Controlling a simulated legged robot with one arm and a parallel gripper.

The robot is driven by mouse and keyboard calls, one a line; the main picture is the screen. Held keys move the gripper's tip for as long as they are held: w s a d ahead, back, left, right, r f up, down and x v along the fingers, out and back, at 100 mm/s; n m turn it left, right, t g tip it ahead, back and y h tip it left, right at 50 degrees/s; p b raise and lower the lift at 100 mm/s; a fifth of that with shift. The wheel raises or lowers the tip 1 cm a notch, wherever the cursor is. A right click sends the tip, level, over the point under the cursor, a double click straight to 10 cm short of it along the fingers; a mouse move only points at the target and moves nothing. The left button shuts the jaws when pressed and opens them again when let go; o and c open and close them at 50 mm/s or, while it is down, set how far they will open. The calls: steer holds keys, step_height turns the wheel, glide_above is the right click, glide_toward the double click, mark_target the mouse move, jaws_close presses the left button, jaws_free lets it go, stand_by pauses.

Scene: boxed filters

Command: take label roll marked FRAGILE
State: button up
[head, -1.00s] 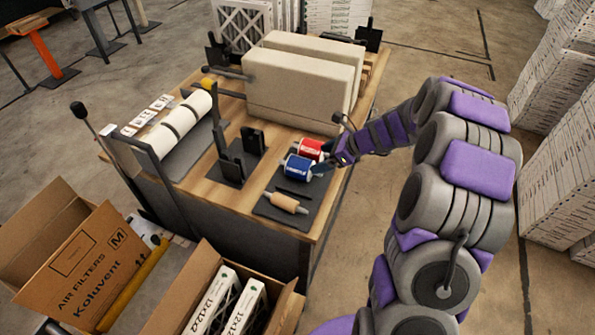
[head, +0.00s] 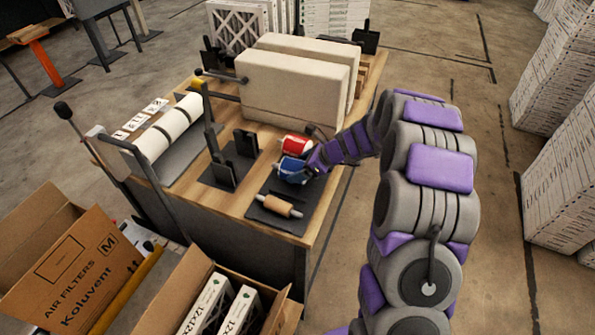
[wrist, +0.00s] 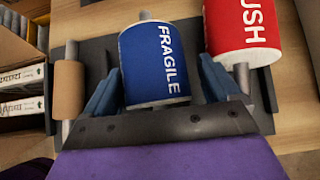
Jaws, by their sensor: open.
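The blue label roll marked FRAGILE (wrist: 152,65) lies on a dark holder plate on the table, and it also shows in the head view (head: 292,170). My gripper (wrist: 150,95) is open, with one blue finger on each side of the blue roll. Whether the fingers touch the roll I cannot tell. In the head view my gripper (head: 307,172) is at the blue roll and partly covers its right end. A red roll (wrist: 243,30) ending in "USH" sits just right of it, close to my right finger; it also shows in the head view (head: 297,145).
A bare brown core (wrist: 68,90) on a spindle lies left of my gripper. Black upright brackets (head: 235,160), large beige blocks (head: 293,88) and white rolls (head: 170,130) stand on the table. Open cartons (head: 75,265) with boxed filters are in front.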

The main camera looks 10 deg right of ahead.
steer(key=shift+a, duration=0.8)
steer(key=c, duration=0.5)
steer(key=shift+c, duration=0.7)
steer(key=shift+d, duration=0.45)
steer(key=c, duration=0.5)
steer(key=shift+a+r, duration=0.1)
steer(key=shift+r, duration=0.05)
